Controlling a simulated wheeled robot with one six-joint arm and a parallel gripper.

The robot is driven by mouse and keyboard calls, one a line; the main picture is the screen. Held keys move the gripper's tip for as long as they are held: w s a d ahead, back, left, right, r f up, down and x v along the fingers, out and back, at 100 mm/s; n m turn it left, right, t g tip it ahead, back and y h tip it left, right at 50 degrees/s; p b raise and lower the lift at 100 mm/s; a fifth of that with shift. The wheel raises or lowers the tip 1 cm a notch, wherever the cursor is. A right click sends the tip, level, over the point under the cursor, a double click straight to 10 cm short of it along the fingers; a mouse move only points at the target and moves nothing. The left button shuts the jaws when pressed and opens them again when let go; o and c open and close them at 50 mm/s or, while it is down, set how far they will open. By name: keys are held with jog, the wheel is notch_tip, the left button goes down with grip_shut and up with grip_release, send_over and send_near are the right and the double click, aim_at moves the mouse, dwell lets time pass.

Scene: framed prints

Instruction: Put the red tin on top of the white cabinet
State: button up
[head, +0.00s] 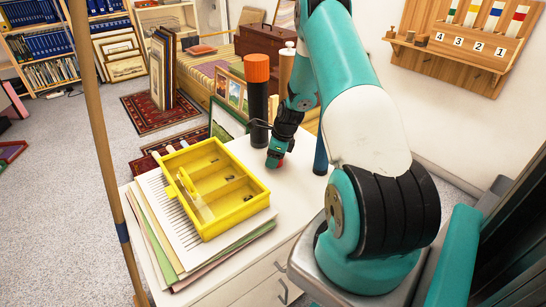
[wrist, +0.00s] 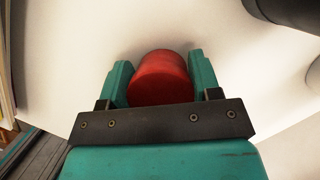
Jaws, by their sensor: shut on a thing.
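My gripper (head: 275,157) is low over the top of the white cabinet (head: 296,194). It is shut on the red tin (wrist: 161,78), with one teal finger on each side of it in the wrist view. The white surface (wrist: 70,65) fills much of the wrist view behind the tin. I cannot tell whether the tin touches it.
A yellow divided tray (head: 252,208) lies on a stack of papers (head: 172,237) at the cabinet's left. A black cylinder with an orange top (head: 257,68) stands just behind the gripper. A dark blue cylinder (head: 321,155) is close on the right.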

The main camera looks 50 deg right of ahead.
jog(key=shift+f, duration=0.15)
jog(key=o, duration=1)
